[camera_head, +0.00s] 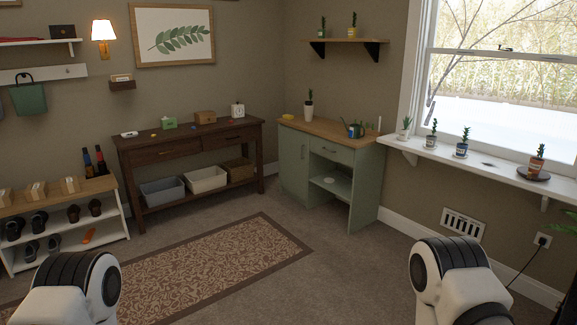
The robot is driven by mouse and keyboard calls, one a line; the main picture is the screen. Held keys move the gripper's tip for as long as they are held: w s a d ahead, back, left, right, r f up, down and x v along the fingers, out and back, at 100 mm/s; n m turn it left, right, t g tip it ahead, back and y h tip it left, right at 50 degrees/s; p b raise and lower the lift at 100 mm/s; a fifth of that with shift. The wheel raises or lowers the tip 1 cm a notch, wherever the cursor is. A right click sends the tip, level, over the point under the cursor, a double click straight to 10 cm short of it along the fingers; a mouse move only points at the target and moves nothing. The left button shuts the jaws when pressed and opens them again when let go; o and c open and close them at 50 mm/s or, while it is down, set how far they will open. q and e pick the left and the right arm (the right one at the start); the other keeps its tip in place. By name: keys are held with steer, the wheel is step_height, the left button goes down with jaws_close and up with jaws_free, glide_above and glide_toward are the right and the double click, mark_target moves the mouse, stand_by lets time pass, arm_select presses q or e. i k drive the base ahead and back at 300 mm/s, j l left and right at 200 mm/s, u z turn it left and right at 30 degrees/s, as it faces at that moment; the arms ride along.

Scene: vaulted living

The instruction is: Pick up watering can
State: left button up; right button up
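A small dark teal watering can (355,130) stands on the wooden top of the green cabinet (363,187), near its right end by the window. It is far from me across the room and too small to show fine detail. Parts of both my arms show at the bottom left and bottom right of the head view. Neither of my grippers is in view.
A patterned rug (215,262) lies on the open carpet between me and the cabinet. A dark wooden console table (160,151) stands left of the cabinet, and a shoe rack (62,222) is at the far left. A white window sill (480,168) with several potted plants runs along the right wall.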

mark_target(355, 132)
steer(key=i, duration=3.35)
steer(key=i+j+z, duration=0.1)
steer(key=i+z, duration=0.15)
steer(key=i, duration=0.3)
steer(key=i+j+z, duration=0.25)
steer(key=i, duration=0.25)
steer(key=i+j+z, duration=0.25)
steer(key=i, duration=0.25)
